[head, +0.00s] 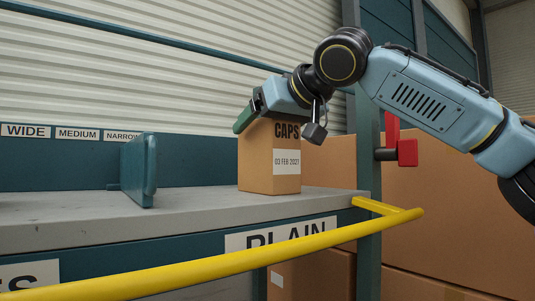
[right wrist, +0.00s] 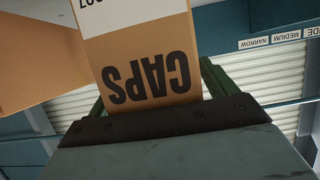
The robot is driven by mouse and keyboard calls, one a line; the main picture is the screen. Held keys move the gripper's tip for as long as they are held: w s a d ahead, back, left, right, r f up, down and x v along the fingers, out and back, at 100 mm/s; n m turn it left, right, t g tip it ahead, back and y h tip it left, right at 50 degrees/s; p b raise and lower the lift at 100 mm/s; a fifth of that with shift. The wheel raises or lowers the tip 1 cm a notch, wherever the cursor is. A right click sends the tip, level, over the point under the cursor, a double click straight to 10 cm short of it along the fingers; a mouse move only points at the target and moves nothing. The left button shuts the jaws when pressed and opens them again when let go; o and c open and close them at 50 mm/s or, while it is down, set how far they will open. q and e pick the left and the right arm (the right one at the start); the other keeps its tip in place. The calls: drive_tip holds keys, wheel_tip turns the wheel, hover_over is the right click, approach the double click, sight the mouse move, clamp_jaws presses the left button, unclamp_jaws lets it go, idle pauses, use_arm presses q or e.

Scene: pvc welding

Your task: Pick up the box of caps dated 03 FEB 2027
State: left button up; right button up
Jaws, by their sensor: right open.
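The brown cardboard box of caps (head: 256,165) stands upright on the grey shelf (head: 200,207), close to its right end. It is printed CAPS and has a white label (head: 287,162) reading 03 FEB and a year that looks like 2027. My right gripper (head: 255,113) is at the top of the box, with a green finger at its upper left edge. In the right wrist view the box (right wrist: 145,60) shows upside down between the two green fingers, which are open on either side of it. Whether they touch it I cannot tell. My left gripper is not in view.
A teal upright divider (head: 140,170) stands on the shelf left of the box. A yellow rail (head: 240,262) runs along the front. A teal post with a red handle (head: 405,152) and large brown cartons (head: 450,215) are at the right. The shelf between divider and box is clear.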

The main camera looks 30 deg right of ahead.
drive_tip(key=c, duration=1.6)
drive_tip(key=shift+r, duration=0.1)
